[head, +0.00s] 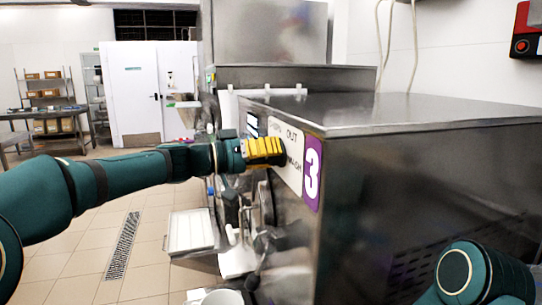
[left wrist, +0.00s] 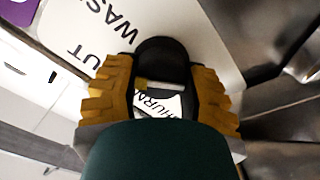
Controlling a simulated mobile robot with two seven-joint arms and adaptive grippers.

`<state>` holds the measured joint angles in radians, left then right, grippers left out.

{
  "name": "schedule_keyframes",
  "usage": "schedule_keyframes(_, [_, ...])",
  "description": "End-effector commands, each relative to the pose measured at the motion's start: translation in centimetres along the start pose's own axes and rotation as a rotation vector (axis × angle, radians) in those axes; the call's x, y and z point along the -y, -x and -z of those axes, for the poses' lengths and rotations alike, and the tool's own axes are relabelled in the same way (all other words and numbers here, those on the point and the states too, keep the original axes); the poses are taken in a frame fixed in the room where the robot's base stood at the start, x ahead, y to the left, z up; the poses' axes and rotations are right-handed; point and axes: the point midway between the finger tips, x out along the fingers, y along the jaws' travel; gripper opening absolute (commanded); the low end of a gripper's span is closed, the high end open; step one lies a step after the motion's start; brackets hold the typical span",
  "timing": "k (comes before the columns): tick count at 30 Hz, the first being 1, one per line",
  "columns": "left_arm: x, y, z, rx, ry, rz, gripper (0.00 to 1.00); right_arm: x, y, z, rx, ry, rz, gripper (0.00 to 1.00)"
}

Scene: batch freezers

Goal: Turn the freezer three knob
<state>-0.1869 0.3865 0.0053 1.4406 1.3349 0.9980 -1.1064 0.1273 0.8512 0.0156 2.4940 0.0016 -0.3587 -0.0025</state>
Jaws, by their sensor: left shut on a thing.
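The freezer three (head: 400,112) is a steel machine with a purple "3" label (head: 312,174) on its front edge. Its white panel (head: 292,142) carries words such as OUT and WASH. My left gripper (head: 280,151), with yellow fingers, reaches the panel from the left. In the left wrist view the black knob (left wrist: 160,62) sits between the two yellow fingers (left wrist: 163,90), which are shut on it. The word CHURN shows below the knob there. In the head view the gripper hides the knob. My right gripper is out of view; only part of that arm shows at lower right.
A white tray (head: 190,230) and freezer outlet parts stand below the panel at left. Another steel machine (head: 270,32) stands behind. A floor drain (head: 122,245) runs through open tiled floor at left. A red box (head: 526,30) hangs on the right wall.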

Motion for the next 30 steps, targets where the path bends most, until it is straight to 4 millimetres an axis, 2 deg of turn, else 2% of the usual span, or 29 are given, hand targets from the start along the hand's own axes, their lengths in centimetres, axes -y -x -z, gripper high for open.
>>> schedule_keyframes(14, [0.1, 0.0, 0.1, -0.001, 0.452, -0.001, 0.09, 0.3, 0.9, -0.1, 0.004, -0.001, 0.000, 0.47])
schedule_keyframes(30, [0.2, -0.1, 0.1, 0.000, 0.966, -0.001, 0.09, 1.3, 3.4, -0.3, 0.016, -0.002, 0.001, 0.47])
